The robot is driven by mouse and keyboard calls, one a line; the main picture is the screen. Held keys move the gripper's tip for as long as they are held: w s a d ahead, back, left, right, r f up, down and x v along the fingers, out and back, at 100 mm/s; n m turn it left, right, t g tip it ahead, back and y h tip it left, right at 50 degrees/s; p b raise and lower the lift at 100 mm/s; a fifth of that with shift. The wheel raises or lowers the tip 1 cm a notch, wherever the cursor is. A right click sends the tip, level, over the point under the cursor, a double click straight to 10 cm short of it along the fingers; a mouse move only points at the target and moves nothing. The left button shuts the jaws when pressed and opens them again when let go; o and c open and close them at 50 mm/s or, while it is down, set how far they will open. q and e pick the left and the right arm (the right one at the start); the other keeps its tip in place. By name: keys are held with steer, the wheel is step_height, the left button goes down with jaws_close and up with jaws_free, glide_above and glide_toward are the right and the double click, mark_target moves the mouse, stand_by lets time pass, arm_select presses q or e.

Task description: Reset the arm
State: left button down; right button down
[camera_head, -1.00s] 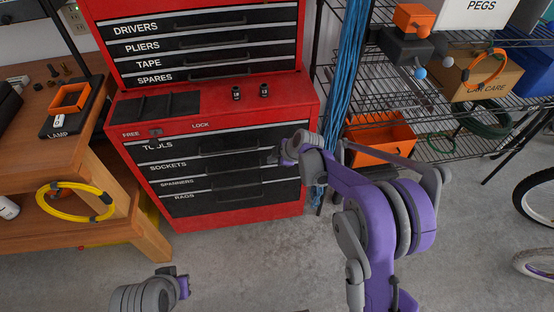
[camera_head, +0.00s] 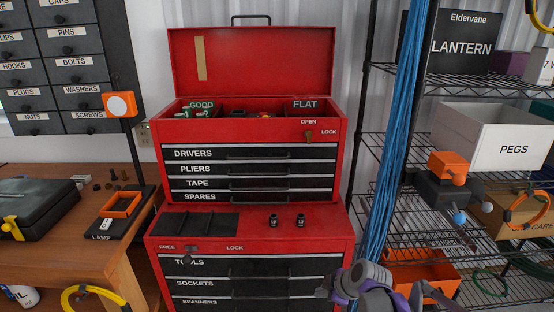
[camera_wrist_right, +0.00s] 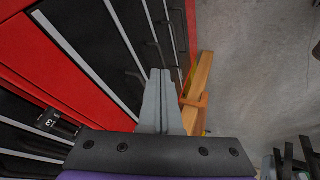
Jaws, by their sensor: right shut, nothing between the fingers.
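My right arm, purple and grey, comes up from the bottom edge of the head view. Its gripper (camera_head: 324,292) shows small and partly cut off in front of the lower drawers of the red tool chest (camera_head: 348,225). In the right wrist view the two grey fingers (camera_wrist_right: 161,85) are together with nothing between them. Black drawer fronts with pale edges (camera_wrist_right: 115,45) lie beyond and to the left of the fingers. My left gripper is out of the picture.
The chest's lid (camera_head: 250,62) stands open. A wooden bench (camera_head: 85,228) is at left, wire shelves (camera_head: 440,80) and a blue cable bundle (camera_head: 402,110) at right. Bare floor (camera_wrist_right: 260,70) shows in the wrist view.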

steer(key=s+d+r+m+h+p, duration=0.1)
steer(key=s+r+m+p, duration=0.1)
steer(key=s+m, duration=0.3)
steer(key=s+d+r+m+h+p, duration=0.1)
steer(key=s+r+m+p, duration=0.2)
steer(key=s, duration=1)
steer(key=s+d+r+m+h+p, duration=0.2)
steer(key=s+m, duration=0.4)
steer(key=s, duration=0.4)
steer(key=shift+r+m+p, duration=0.4)
steer(key=shift+r+p, duration=0.15)
steer(key=shift+r, duration=0.8)
steer(key=shift+d, duration=0.1)
